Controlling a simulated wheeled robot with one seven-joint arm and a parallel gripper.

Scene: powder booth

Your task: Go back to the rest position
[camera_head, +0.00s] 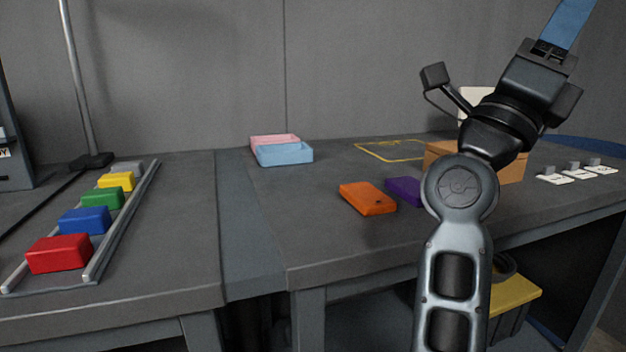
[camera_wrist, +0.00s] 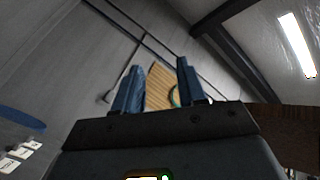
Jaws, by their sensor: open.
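My gripper (camera_wrist: 157,90) shows in the wrist view with its two blue fingers apart and nothing between them. Behind the fingers are a grey wall and a wooden board hanging there. In the head view my arm stands raised at the right, and part of a blue finger (camera_head: 567,25) shows at the top edge, well above the table. The fingertips are cut off in that view. My arm hides part of the purple block (camera_head: 403,190) and part of the orange-brown box (camera_head: 512,169) behind it.
Red (camera_head: 58,254), blue (camera_head: 85,220), green (camera_head: 103,198) and yellow (camera_head: 116,181) blocks lie between rails at left. Pink (camera_head: 275,140) and blue (camera_head: 285,154) trays stand at the back. An orange block (camera_head: 367,198) lies mid-table. White cards (camera_head: 556,179) lie at right.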

